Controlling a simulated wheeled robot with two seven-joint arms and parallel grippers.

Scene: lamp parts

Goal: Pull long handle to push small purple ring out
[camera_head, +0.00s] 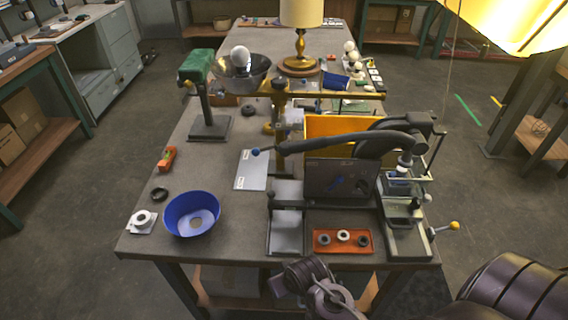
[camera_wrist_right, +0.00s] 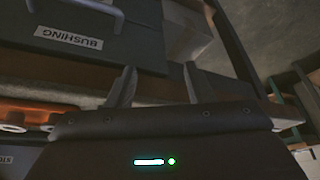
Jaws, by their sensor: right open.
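No left gripper fingers show.
An orange tray (camera_head: 322,248) with three rings lies at the bench front. A dark panel (camera_head: 341,180) stands behind it. A box labelled BUSHING (camera_wrist_right: 85,30) is ahead in the wrist view. A blue bowl (camera_head: 170,220) is at left. The lamp (camera_head: 301,45) stands behind.

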